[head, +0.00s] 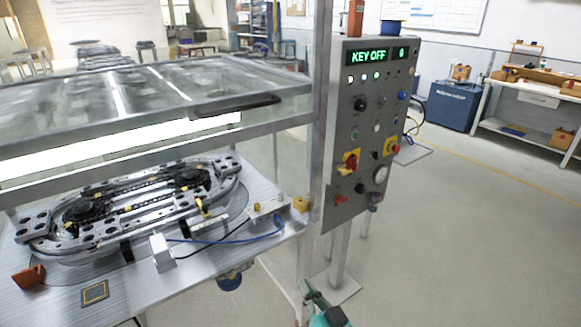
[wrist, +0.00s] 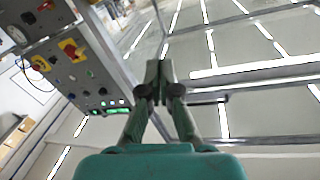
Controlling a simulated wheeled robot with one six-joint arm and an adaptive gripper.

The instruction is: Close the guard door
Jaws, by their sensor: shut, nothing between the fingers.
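The guard door (head: 140,88) is a clear panel in a metal frame, raised over the ring track with the front below it open. Its black handle (head: 235,106) lies along the near edge at the right. The ring track (head: 130,205) sits on the table under the door. My gripper (wrist: 160,68) is shut and empty in the wrist view, pointing up past the frame bars. A dark bar, perhaps the handle, shows just right of the fingers; contact cannot be told.
A control panel (head: 370,130) reading KEY OFF stands right of the door, beside a metal post (head: 316,120). It also shows in the wrist view (wrist: 75,60). A blue cabinet (head: 452,105) and workbench (head: 530,98) stand behind. The floor at the right is clear.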

